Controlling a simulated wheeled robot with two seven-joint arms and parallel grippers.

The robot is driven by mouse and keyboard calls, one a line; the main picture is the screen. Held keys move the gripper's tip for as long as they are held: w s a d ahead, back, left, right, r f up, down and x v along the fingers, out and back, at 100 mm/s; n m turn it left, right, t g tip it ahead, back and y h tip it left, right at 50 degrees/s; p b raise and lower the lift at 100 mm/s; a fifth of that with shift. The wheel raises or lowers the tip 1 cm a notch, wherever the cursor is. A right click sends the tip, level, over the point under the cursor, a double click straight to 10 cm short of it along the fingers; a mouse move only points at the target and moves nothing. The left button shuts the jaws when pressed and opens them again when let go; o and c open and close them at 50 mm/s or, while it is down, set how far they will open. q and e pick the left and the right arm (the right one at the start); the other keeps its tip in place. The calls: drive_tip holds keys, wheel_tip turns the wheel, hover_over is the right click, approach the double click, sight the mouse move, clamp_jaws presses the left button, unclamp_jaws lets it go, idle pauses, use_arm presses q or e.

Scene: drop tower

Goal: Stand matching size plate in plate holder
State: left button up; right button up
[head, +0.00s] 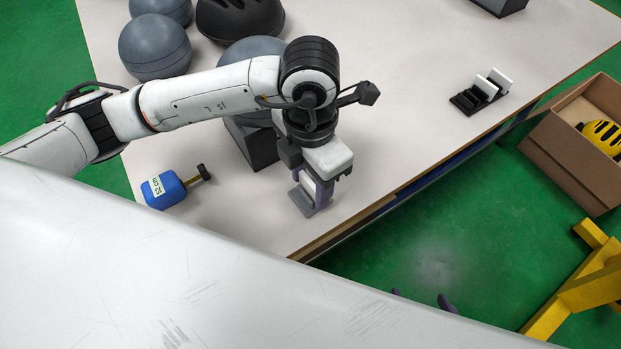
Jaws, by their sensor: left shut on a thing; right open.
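The black slotted plate holder (463,103) stands on the table toward the right edge. White plates (498,80) stand upright in its right-hand slots, and the left slots look empty. My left gripper (312,198) points down over the near table, well left of and nearer than the holder. It is shut on a small pale plate (308,184), mostly hidden by the purple fingers; its size is hard to judge. My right gripper (421,298) shows only as purple fingertips, spread apart and empty, beyond my white body and over the green floor.
A blue block labelled 52 cm (167,190) lies on the table (400,120) at left. Large grey balls (155,46) and a dark block (252,142) stand behind my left arm. A cardboard box (565,150) and a yellow frame (580,290) stand off the table at right. The table between gripper and holder is clear.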

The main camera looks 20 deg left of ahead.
use_arm(q)
drive_tip(key=shift+f+b, duration=0.35)
drive_tip(key=shift+f, duration=0.05)
idle(0.4)
drive_tip(key=o, duration=1.2)
wheel_tip(320, 180, up, 10)
drive_tip(key=shift+r, duration=0.2)
